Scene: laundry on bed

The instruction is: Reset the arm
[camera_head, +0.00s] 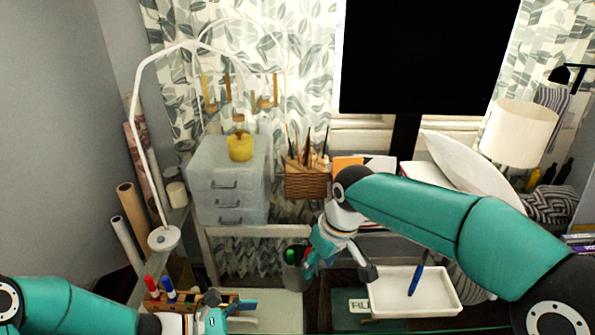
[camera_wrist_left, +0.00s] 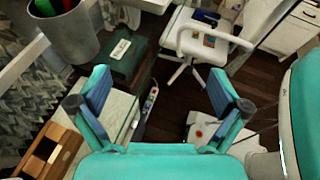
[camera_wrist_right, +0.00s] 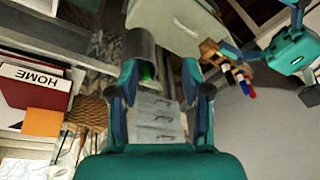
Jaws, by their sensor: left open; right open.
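My right gripper (camera_head: 300,268) reaches down from the right in the head view, its fingers beside a grey cup (camera_head: 292,278) with a green-topped item in it. The cup (camera_wrist_right: 142,48) also shows beyond the open, apparently empty fingers in the right wrist view (camera_wrist_right: 160,78). My left gripper (camera_head: 218,312) is low at the left in the head view, near a wooden holder (camera_head: 196,299) with red and blue markers. In the left wrist view (camera_wrist_left: 157,78) its fingers are wide apart with nothing between them. Whether the right fingers touch the cup cannot be told.
A black monitor (camera_head: 425,55) is at the back.

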